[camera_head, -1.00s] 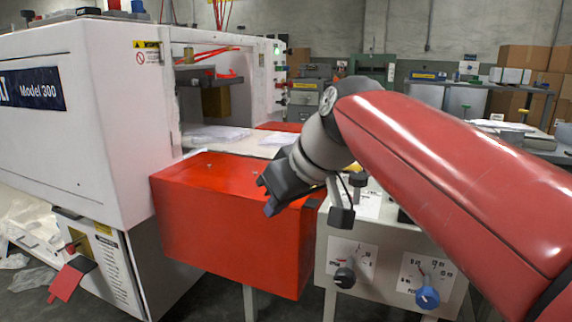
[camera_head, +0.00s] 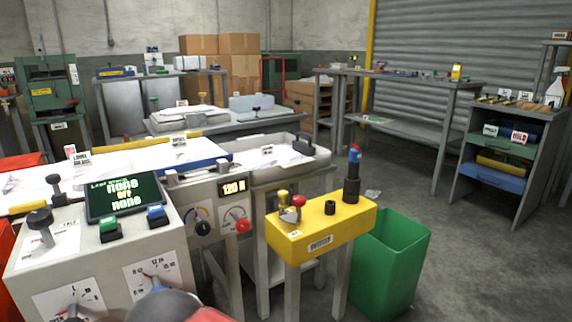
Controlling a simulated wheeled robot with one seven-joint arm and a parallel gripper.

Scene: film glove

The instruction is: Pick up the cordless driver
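I cannot make out a cordless driver for certain in the head view. Several small items (camera_head: 400,72) lie on the grey bench (camera_head: 452,86) at the back right, too small to name surely. More small tools (camera_head: 512,103) lie on top of the grey shelf unit (camera_head: 541,142) at the right. Only a grey and red bit of my arm shows at the bottom edge. My gripper is out of view.
A grey control console (camera_head: 100,262) with a display (camera_head: 125,195) fills the near left. A yellow control box (camera_head: 320,232) on legs stands at the centre, beside a green bin (camera_head: 392,262). Cardboard boxes (camera_head: 225,65) are stacked behind. Open floor (camera_head: 470,255) lies at the right.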

